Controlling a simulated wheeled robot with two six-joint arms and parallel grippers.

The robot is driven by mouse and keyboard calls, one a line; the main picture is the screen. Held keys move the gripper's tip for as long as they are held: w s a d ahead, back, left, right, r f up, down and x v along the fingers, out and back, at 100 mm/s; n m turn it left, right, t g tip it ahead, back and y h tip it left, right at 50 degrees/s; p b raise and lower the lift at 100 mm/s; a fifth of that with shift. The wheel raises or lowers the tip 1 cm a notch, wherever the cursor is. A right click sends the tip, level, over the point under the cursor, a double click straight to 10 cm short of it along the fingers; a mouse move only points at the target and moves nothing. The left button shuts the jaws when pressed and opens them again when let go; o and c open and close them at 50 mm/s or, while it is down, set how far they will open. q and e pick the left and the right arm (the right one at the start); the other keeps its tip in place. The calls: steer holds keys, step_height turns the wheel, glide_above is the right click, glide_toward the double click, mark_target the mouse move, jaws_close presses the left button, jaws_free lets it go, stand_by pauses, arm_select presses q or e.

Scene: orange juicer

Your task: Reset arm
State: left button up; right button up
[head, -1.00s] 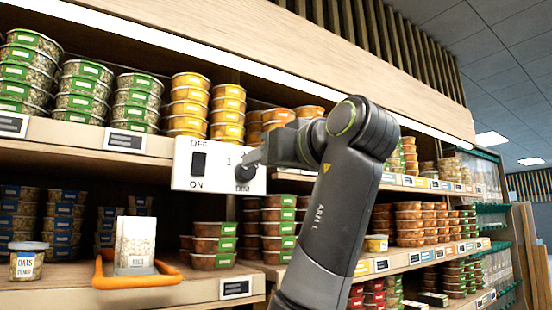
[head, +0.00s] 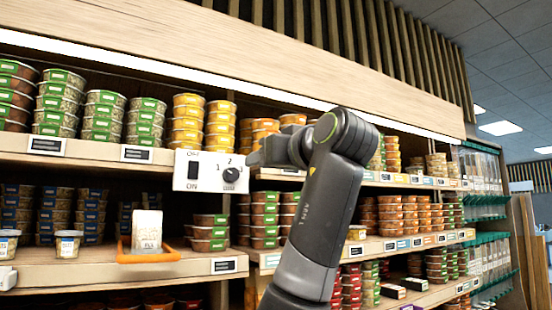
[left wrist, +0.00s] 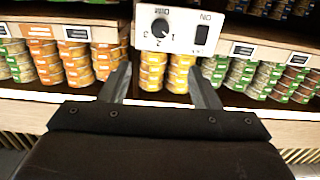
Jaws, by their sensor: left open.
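A white control panel (head: 211,171) with a black ON/OFF rocker switch (head: 194,170) and a numbered black knob (head: 231,175) is fixed at the shelf edge. The panel shows upside down in the left wrist view (left wrist: 180,28), with its knob (left wrist: 160,28) and switch (left wrist: 201,35). My left arm (head: 323,215) rises from the bottom of the head view and bends left at its top. My left gripper (head: 254,158) is just right of the panel in that picture. In the left wrist view the gripper (left wrist: 158,82) is open and empty, its fingers apart from the panel.
Shelves hold stacked tubs with green (head: 101,118) and yellow (head: 187,120) labels. An orange-handled tray (head: 149,257) carries a pale carton (head: 147,231) on the lower shelf. A small jar (head: 68,244) stands left of it. The aisle at the right looks open.

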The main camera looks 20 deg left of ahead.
arm_select(q)
steer(key=shift+w+a+f, duration=0.1)
steer(key=shift+w+a, duration=0.1)
steer(key=shift+a, duration=0.1)
steer(key=shift+d, duration=0.1)
